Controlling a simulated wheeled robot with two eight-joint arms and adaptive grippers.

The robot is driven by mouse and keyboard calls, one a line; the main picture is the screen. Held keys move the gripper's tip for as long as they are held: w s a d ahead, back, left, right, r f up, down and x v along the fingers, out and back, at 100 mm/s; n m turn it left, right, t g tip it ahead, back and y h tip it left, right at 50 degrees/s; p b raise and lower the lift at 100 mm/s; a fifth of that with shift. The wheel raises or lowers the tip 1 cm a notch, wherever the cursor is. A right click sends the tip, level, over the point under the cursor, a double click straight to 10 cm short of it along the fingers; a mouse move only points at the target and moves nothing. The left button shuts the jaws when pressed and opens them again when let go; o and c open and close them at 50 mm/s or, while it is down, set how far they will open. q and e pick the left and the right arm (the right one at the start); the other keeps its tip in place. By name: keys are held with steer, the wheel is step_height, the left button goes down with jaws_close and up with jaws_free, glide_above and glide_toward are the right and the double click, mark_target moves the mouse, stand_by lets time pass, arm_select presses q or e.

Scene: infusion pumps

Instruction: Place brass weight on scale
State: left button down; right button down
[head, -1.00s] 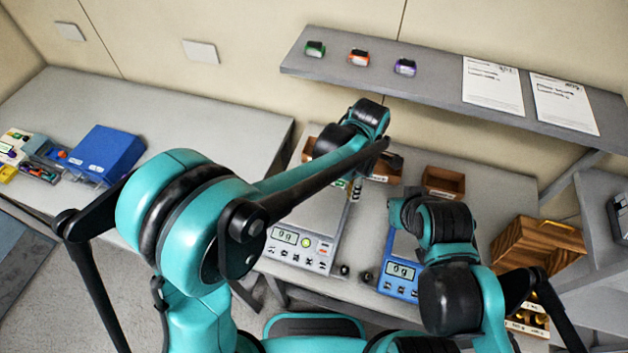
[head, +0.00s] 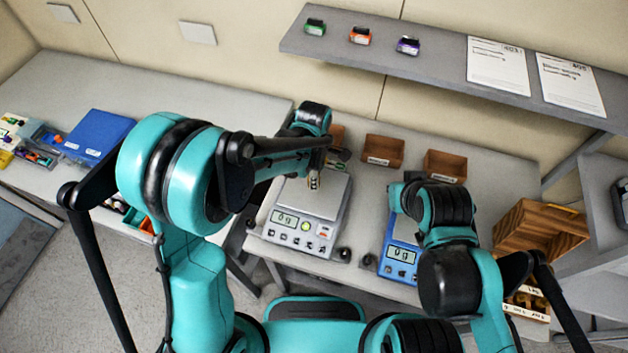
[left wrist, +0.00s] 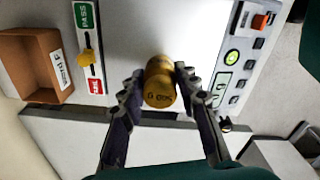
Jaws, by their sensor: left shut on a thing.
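The brass weight (left wrist: 160,82) is a small gold cylinder with a marking on its end. My left gripper (head: 314,180) is shut on it, with one finger on each side in the left wrist view. The gripper and weight are over the pan of the grey scale (head: 334,200); whether the weight touches the pan I cannot tell. The grey scale's display (head: 285,219) reads 0 g. A blue scale (head: 398,268), also reading 0 g, stands to its right, partly behind my right arm. My right gripper's fingers are hidden by that arm.
Open brown boxes (head: 383,151) (head: 445,166) stand behind the scales. A slider panel with green and red labels (left wrist: 88,50) lies beside the pan. A wooden case (head: 540,238) is at the right. A shelf (head: 430,75) runs above the bench.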

arm_select(q)
step_height(320, 180, down, 2)
steer(key=shift+w, duration=0.1)
steer(key=c, duration=1.5)
jaws_free()
steer(key=shift+f+b, duration=0.15)
steer(key=shift+b, duration=0.15)
steer(key=shift+c, duration=0.2)
steer(key=o, duration=0.4)
steer(key=shift+r, duration=0.2)
steer(key=shift+r+p, duration=0.3)
steer(key=shift+r, duration=0.05)
step_height(320, 180, up, 12)
steer(key=shift+f+p, duration=0.25)
steer(key=shift+p, duration=0.85)
